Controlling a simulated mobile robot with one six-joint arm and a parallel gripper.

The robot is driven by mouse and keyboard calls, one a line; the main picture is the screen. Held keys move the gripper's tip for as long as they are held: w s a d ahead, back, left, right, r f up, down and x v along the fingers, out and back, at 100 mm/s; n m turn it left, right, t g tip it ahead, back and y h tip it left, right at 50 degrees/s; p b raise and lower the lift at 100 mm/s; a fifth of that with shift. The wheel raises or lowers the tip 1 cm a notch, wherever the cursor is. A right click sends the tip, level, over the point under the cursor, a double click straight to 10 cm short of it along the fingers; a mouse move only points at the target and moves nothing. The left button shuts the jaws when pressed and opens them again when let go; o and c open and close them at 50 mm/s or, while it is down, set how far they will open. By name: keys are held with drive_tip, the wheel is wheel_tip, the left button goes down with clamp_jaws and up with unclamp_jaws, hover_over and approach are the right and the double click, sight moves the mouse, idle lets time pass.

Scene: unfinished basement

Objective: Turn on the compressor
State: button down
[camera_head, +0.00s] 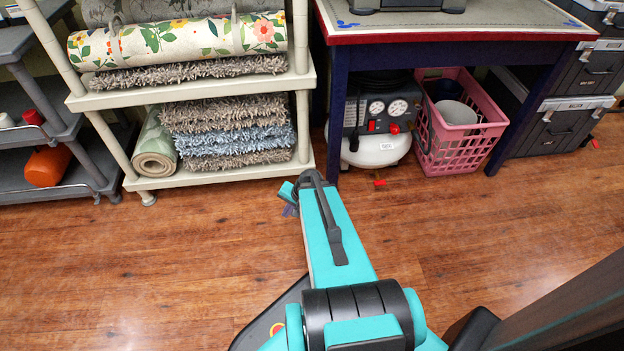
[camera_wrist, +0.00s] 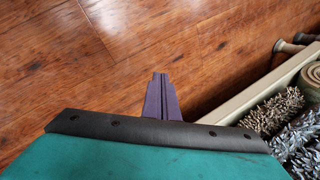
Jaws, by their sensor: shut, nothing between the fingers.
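The compressor (camera_head: 378,120) stands on the floor under the table, at the upper middle of the head view. It has a white tank, a dark front panel with two round gauges and red parts. I cannot make out which part is its switch, or whether it is on. My gripper (camera_head: 290,206) is in front of the shelf, left of the compressor and apart from it. In the wrist view my gripper (camera_wrist: 160,76) shows as purple fingers pressed together over the wooden floor, with nothing between them. The compressor is not in the wrist view.
The table (camera_head: 338,110) has a dark leg just left of the compressor. A pink basket (camera_head: 478,147) stands close on its right. A cream shelf (camera_head: 225,172) with rolled and folded rugs is at the left; its edge (camera_wrist: 270,95) shows in the wrist view. The floor in front is clear.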

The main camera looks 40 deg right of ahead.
drive_tip(key=s+a+f+n+g, duration=0.2)
drive_tip(key=s+a+f+n, duration=0.1)
drive_tip(key=a, duration=0.4)
drive_tip(key=s+a+f+n+g, duration=0.2)
drive_tip(key=s+a+f+n, duration=0.1)
drive_tip(key=s+a, duration=0.2)
drive_tip(key=s+a+f+n+g, duration=0.2)
drive_tip(key=s+a+f+n, duration=0.1)
drive_tip(key=a, duration=0.6)
drive_tip(key=shift+s, duration=0.9)
drive_tip(key=s+a+n+g, duration=0.1)
drive_tip(key=s, duration=0.1)
drive_tip(key=s+a+f+n+g+h, duration=0.1)
drive_tip(key=s, duration=0.2)
drive_tip(key=s+a+n, duration=0.1)
drive_tip(key=s, duration=0.1)
drive_tip(key=shift+s+a+f+n+g+h, duration=0.25)
drive_tip(key=shift+s+a+n+g+h, duration=0.05)
drive_tip(key=shift+a+n+g, duration=0.1)
drive_tip(key=shift+s+a, duration=0.1)
drive_tip(key=shift+s, duration=0.35)
drive_tip(key=shift+a, duration=0.15)
